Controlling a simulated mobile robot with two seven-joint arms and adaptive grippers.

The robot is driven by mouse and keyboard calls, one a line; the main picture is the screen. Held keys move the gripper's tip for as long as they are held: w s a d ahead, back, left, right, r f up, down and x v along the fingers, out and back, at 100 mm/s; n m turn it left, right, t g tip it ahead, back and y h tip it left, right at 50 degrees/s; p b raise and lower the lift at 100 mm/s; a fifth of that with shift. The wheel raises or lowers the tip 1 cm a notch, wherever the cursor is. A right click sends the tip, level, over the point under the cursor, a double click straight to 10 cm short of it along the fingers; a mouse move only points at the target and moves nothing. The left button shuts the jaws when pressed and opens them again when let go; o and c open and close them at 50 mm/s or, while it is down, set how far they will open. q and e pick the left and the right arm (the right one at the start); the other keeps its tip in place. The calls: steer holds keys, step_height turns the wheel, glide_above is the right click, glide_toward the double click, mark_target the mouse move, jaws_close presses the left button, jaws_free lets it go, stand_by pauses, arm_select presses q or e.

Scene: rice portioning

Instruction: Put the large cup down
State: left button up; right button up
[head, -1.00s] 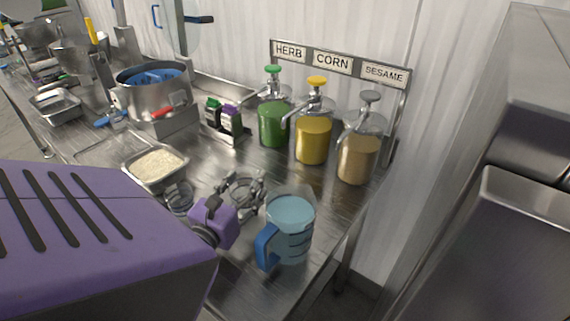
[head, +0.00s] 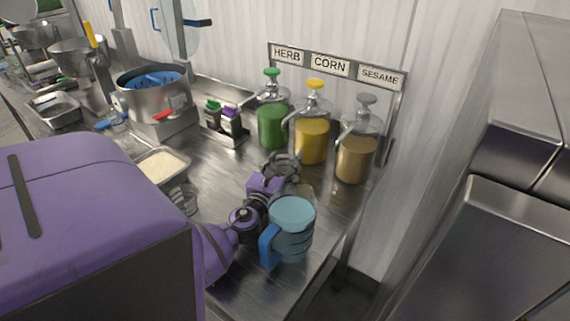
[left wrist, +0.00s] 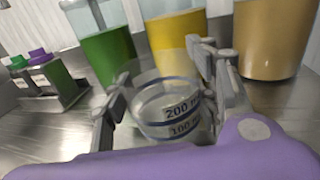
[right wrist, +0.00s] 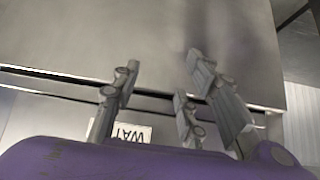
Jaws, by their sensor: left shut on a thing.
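The large cup is a clear measuring cup (left wrist: 165,112) with dark bands and 200 and 100 marks. It is between the fingers of my left gripper (left wrist: 165,85), which is shut on it. In the head view my left gripper (head: 281,168) is in front of the green and yellow dispensers, behind the blue jug. The cup is mostly hidden there by the fingers, and I cannot tell whether its base touches the table. My right gripper (right wrist: 160,95) shows only in the right wrist view, its fingers apart and empty, facing a metal cabinet.
The green herb (head: 272,125), yellow corn (head: 311,140) and tan sesame (head: 355,158) dispensers stand along the back. A blue-handled jug (head: 291,228) stands near the front. A smaller clear cup (head: 185,200) is beside the rice tray (head: 183,174).

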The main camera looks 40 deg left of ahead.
arm_select(q)
steer(key=shift+f, duration=0.35)
steer(key=o, duration=1.2)
steer(key=shift+r, duration=0.15)
steer(key=shift+c, duration=0.2)
arm_select(e)
steer(key=shift+w+d+r, duration=0.1)
steer(key=shift+w+r, duration=0.1)
steer(key=shift+w, duration=0.2)
arm_select(q)
steer(key=shift+r, duration=0.15)
steer(key=shift+s+d, duration=0.1)
steer(key=shift+s, duration=0.15)
steer(key=b+v, duration=0.1)
steer(key=v, duration=0.9)
steer(key=shift+s+b, duration=0.3)
steer(key=shift+s, duration=0.05)
steer(key=shift+s+d, duration=0.15)
steer(key=shift+s, duration=0.25)
arm_select(e)
steer(key=shift+s+d+f, duration=0.15)
steer(key=shift+f, duration=0.2)
steer(key=shift+s+d+f, duration=0.1)
steer(key=shift+f, duration=0.25)
